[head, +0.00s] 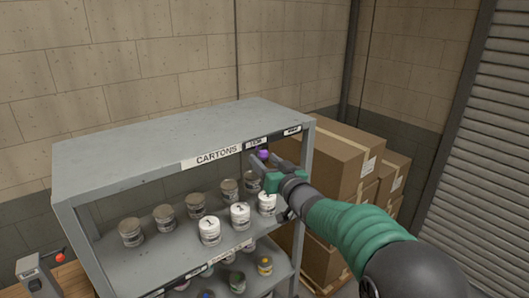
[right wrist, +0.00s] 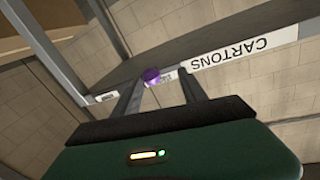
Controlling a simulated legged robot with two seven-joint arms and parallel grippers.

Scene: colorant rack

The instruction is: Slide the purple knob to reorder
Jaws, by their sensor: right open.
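The purple knob (head: 262,154) sits on the front edge of the rack's top shelf, to the right of the CARTONS label (head: 215,158). In the right wrist view the purple knob (right wrist: 151,76) shows between the two fingers, toward their tips. My right gripper (head: 264,164) is open at the knob, with a finger on either side of it. I cannot tell whether a finger touches the knob. Small labels (head: 256,143) lie beside the knob on the shelf edge. My left gripper is not in view.
The grey rack (head: 150,150) holds several grey and white cans (head: 210,231) below the top shelf. More coloured cans (head: 264,266) stand lower down. Stacked cardboard boxes (head: 335,160) stand right of the rack. A red-knobbed lever (head: 60,257) is at the lower left.

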